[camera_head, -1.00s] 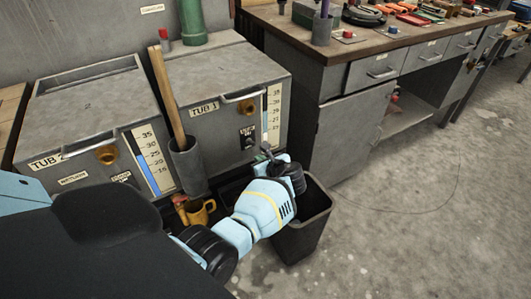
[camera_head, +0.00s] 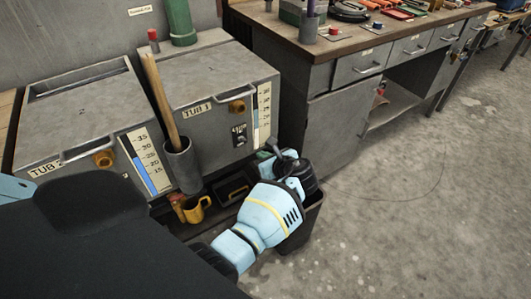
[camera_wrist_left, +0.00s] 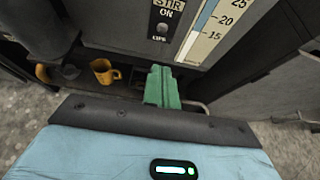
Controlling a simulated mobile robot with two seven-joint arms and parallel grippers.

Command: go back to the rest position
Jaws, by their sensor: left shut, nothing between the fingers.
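My left gripper (camera_head: 272,150) is in front of tub 1 (camera_head: 203,82), above a dark bin (camera_head: 303,233) on the floor. In the left wrist view its green fingers (camera_wrist_left: 162,86) are closed together with nothing between them. They point toward the tub's lower front, below the stir switch (camera_wrist_left: 162,28). My right gripper is not in view.
Tub 2 (camera_head: 75,110) stands left of tub 1. A grey holder (camera_head: 182,165) with a wooden handle hangs between them. A yellow mug (camera_head: 193,210) sits below. A workbench (camera_head: 345,75) with tools stands behind on the right. The floor at right is clear.

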